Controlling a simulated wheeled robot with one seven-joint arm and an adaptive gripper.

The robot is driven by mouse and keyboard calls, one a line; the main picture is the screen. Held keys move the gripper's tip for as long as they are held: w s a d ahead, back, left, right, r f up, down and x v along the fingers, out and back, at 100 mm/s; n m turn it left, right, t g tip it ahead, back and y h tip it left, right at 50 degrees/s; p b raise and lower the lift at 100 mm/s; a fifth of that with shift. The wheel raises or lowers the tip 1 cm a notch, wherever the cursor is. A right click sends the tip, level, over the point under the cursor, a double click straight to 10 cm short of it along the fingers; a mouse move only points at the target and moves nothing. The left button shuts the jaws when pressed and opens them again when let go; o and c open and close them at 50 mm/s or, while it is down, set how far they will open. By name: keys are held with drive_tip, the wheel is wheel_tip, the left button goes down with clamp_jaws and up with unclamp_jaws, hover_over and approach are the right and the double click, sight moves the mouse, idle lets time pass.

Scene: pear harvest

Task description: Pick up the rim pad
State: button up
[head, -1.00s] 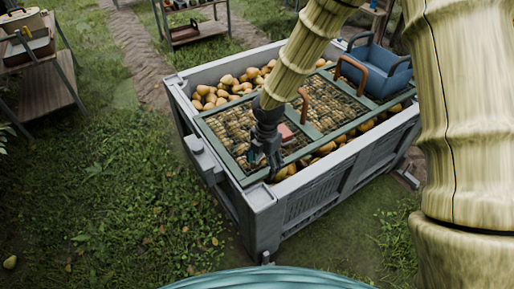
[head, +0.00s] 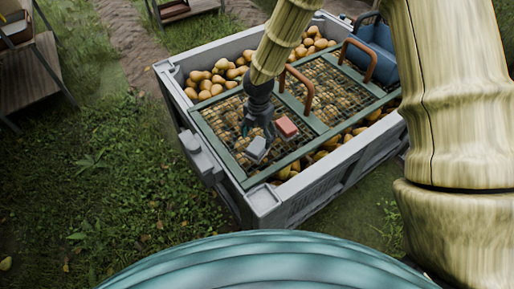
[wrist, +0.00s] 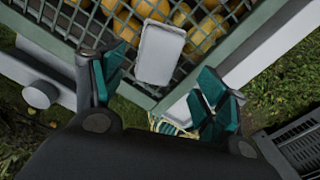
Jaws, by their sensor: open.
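A pale grey rounded block (head: 257,148), which looks like the rim pad, is at the near-left part of the green-framed mesh lid on the pear bin. In the wrist view the grey block (wrist: 160,55) lies over the mesh close to the frame's corner. My gripper (head: 257,131) is over the lid beside it, fingers spread. In the wrist view my open gripper (wrist: 162,80) has one finger to each side of the block's near end in the picture. Nothing is held. I cannot tell the height gap between fingers and block.
A red block (head: 286,127) lies on the mesh just right of my gripper. Brown arched handles (head: 299,92) rise from the lid. The grey bin (head: 262,200) holds pears. Grass is open at left.

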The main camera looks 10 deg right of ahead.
sight(257, 145)
drive_tip(key=shift+w+a+f, duration=0.1)
drive_tip(key=shift+f, duration=3.15)
drive_tip(key=c, duration=1.2)
drive_tip(key=shift+r, duration=0.15)
drive_tip(key=shift+r, duration=1.7)
drive_tip(key=s+a, duration=0.2)
drive_tip(key=s, duration=0.2)
drive_tip(key=s+a+r+b, duration=0.1)
drive_tip(key=s+a, duration=0.2)
drive_tip(key=s, duration=0.2)
drive_tip(key=s+a+b, duration=0.1)
drive_tip(key=s+a, duration=0.2)
drive_tip(key=s, duration=0.2)
drive_tip(key=shift+r, duration=0.2)
